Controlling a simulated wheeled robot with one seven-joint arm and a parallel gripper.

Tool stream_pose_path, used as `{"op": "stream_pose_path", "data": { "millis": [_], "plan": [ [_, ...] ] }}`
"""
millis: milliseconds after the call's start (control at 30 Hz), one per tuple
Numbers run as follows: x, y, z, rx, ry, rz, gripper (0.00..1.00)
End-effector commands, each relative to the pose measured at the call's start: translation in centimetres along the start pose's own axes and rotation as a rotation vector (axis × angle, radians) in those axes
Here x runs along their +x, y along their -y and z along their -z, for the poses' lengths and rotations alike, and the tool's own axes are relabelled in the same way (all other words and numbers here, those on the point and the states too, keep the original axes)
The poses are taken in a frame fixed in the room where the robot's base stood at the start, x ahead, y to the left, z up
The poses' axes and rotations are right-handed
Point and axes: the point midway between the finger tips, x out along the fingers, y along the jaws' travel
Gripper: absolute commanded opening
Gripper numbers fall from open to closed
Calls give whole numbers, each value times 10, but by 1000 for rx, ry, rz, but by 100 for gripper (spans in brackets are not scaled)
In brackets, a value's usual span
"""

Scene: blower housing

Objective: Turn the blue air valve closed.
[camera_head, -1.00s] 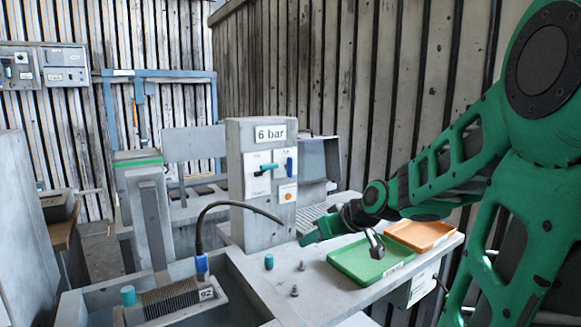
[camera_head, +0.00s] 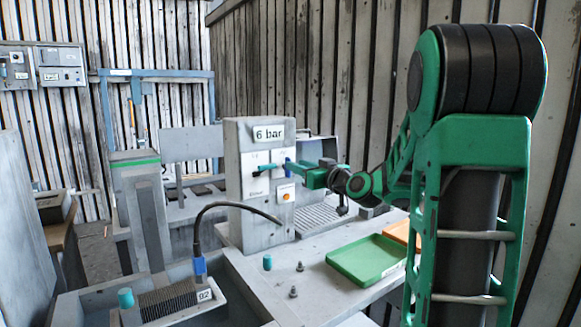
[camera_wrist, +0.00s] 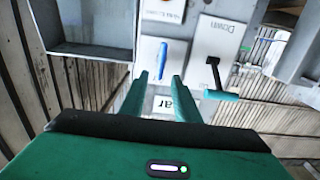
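The blue air valve (camera_wrist: 163,54) has a slim handle on a white plate on the front of the grey 6 bar panel (camera_head: 243,210). In the wrist view the handle lies nearly upright in the picture. In the head view the valve (camera_head: 288,166) is mostly hidden by my gripper's fingertips. My gripper (camera_wrist: 160,76) is open, with its two green fingers apart and nothing held. The handle shows ahead of the gap between the fingertips. I cannot tell whether they touch it.
A teal lever (camera_wrist: 220,95) on a black stem sits beside the valve, close to one finger. An orange button (camera_head: 286,193) is below the valve. A green tray (camera_head: 366,260) and an orange tray (camera_head: 402,232) lie on the bench, with a teal peg (camera_head: 267,262) and small bolts nearby.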

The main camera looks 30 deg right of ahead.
Motion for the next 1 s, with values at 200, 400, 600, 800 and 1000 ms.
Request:
{"op": "stream_pose_path", "data": {
  "millis": [200,400,600,800,1000],
  "plan": [
    [32,1,0,-1,1,2,29],
    [44,1,0,-1,1,1,29],
    [45,1,0,0,1,0,29],
    [45,1,0,0,1,0,3],
    [45,-4,0,1,1,-2,0]
  ]
}}
